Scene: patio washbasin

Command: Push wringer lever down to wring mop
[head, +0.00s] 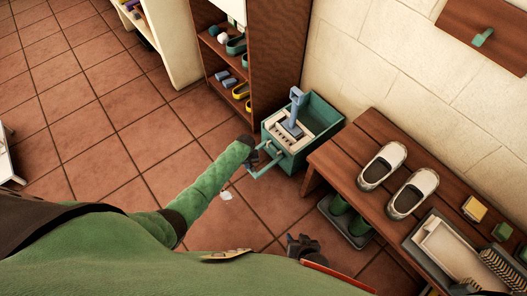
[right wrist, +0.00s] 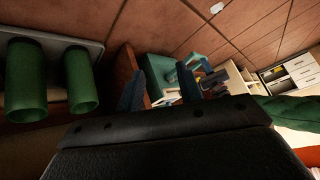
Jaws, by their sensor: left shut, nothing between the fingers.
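The teal mop bucket (head: 325,107) stands on the tiles between the shelf and the bench, with a pale wringer (head: 304,117) on it. A blue-grey mop (head: 295,104) stands upright in the wringer. The teal wringer lever (head: 270,163) sticks out low at the near side. My left gripper (head: 252,156) is shut and empty at the lever's near end; whether it touches cannot be told. My right gripper (head: 302,246) is below the bucket in the head view, away from it. In the right wrist view its fingers (right wrist: 160,90) are apart with the bucket (right wrist: 157,70) beyond.
A wooden bench (head: 345,150) with white shoes (head: 383,165) and a tray (head: 447,250) stands right of the bucket. Green boots (head: 352,218) stand on a grey tray below it. A brown shelf (head: 275,60) with footwear is behind the bucket. Open tiled floor lies left.

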